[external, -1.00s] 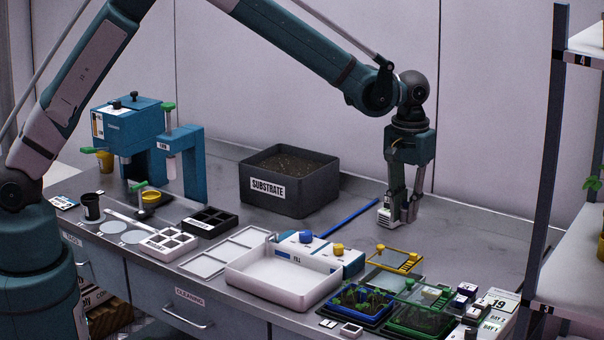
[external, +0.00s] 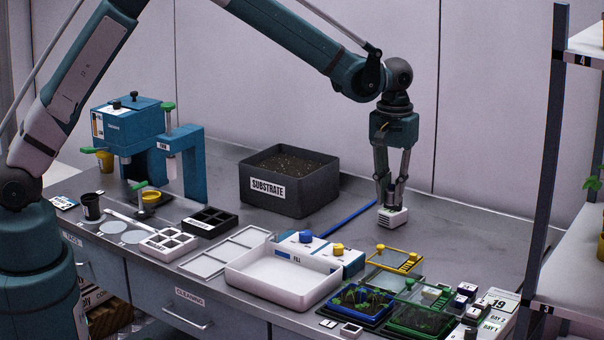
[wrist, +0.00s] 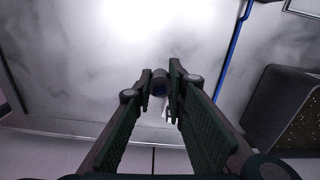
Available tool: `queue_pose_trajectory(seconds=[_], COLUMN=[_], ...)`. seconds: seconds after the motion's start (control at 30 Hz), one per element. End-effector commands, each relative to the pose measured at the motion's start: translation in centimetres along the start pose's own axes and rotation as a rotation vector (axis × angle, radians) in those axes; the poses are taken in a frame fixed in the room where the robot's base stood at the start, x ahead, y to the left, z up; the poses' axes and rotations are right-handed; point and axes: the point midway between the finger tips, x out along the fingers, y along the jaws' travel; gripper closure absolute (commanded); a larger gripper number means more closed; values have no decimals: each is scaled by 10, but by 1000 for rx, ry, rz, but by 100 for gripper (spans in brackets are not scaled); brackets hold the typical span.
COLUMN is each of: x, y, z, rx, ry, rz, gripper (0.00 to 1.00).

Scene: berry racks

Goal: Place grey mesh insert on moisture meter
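My gripper (external: 392,202) points straight down at a small white boxy device (external: 394,218) on the right part of the bench. The wrist view shows my fingertips (wrist: 160,78) close on either side of a dark round knob-like part with a bluish face; whether they touch it is unclear. No label on the device is readable, so I cannot confirm it is the moisture meter. Flat grey panels (external: 204,265) lie in the middle of the bench, and two grey discs (external: 112,227) lie at the left. I cannot tell which piece is the grey mesh insert.
A dark substrate bin (external: 287,203) stands left of my gripper, with a blue rod (external: 350,217) between. A white tray (external: 282,293), a white-blue fill unit (external: 323,253) and planted trays (external: 360,303) are in front. A shelf rack (external: 556,150) stands right. The bench behind my gripper is clear.

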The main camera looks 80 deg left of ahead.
Motion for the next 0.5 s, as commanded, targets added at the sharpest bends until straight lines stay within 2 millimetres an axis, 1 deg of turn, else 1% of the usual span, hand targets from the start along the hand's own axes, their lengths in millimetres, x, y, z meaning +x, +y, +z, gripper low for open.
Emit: queue_pose_trajectory(seconds=[0.03, 0.1, 0.27, 0.47, 0.5], x=[-2, -5, -11, -18, -20], y=[-14, -33, -76, -132, -143], z=[-11, -25, -54, -87, -93], rx=[-26, -60, -140, -239, -259], ry=[0, 0, 1, 1, 1], rz=[0, 0, 1, 1, 1], gripper=[89, 89, 89, 89, 89])
